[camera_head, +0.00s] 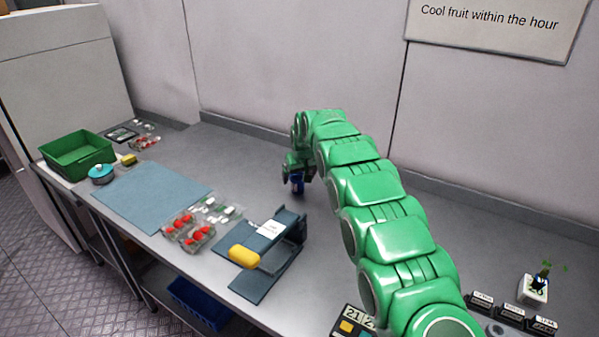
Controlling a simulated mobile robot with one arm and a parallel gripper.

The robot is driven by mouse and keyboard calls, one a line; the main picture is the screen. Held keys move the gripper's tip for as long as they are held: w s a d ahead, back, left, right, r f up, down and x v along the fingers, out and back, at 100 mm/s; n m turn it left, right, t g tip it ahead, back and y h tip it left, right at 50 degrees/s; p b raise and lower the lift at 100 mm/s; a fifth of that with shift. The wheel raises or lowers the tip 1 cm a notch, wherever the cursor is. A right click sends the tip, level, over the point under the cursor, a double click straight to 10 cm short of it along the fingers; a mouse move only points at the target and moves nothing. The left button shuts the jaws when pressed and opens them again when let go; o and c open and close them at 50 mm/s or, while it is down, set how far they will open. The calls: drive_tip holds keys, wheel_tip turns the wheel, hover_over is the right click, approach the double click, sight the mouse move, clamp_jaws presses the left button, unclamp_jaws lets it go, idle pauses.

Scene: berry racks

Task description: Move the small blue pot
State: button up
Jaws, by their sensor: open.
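A small round teal-blue pot (101,174), with what looks like a knob on top, stands at the left end of the steel bench. It is beside the green crate and the corner of the blue-grey mat. My gripper (296,188) points down over the middle of the bench, toward the back, well to the right of the pot. It is open. A dark blue patch shows at its tip; I cannot tell whether that is part of the gripper or a thing behind it. The fingertips are small and partly hidden.
A green crate (77,157) and a yellow block (128,159) stand near the pot. The blue-grey mat (152,196) is bare. Clear punnets with red berries (187,230) and a yellow-handled device (272,250) stand at the front edge. The back middle bench is clear.

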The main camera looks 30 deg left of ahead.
sight(319, 197)
drive_tip(key=shift+x, duration=2.3)
drive_tip(key=c, duration=1)
drive_tip(key=shift+d, duration=3.9)
drive_tip(key=shift+c, duration=0.2)
drive_tip(key=shift+d+f, duration=0.1)
drive_tip(key=shift+d, duration=6.15)
